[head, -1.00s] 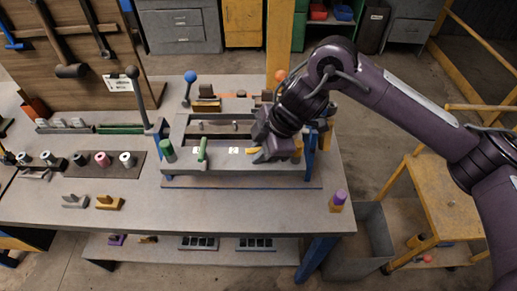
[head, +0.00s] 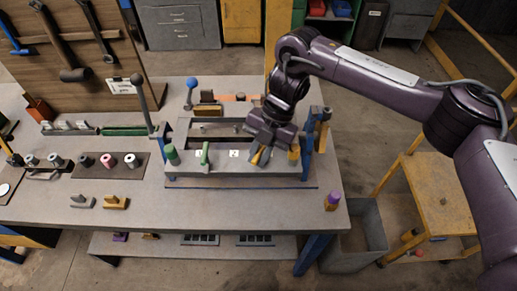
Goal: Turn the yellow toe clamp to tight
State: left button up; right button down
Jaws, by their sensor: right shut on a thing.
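The yellow toe clamp (head: 256,159) sits on the front rail of the grey fixture on the bench, right of a white label marked 2. Only a small part of it shows, slanting toward the bench front. My right gripper (head: 262,156) reaches down over it and is shut on it; the fingers hide the rest. A green toe clamp (head: 205,154) stands on the same rail to the left, pointing roughly front to back. My left gripper is not in view.
A green cylinder (head: 172,155) and an orange cylinder (head: 294,153) stand at the rail's ends. A blue-knobbed lever (head: 191,84) rises behind the fixture at left. The bench front is mostly clear.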

jog(key=n, duration=0.2)
jog(key=n+g+h+p, duration=0.1)
jog(key=n, duration=0.1)
jog(key=shift+w+r+n+h, duration=0.2)
jog(key=shift+n+h, duration=0.1)
jog(key=shift+n, duration=0.1)
dwell(0.4)
jog(key=c, duration=1.4)
grip_release()
jog(key=shift+s+f, duration=0.1)
jog(key=shift+f, duration=0.05)
jog(key=shift+o, duration=0.2)
jog(key=b+v, duration=0.1)
jog(key=v, duration=0.7)
jog(key=shift+f, duration=0.1)
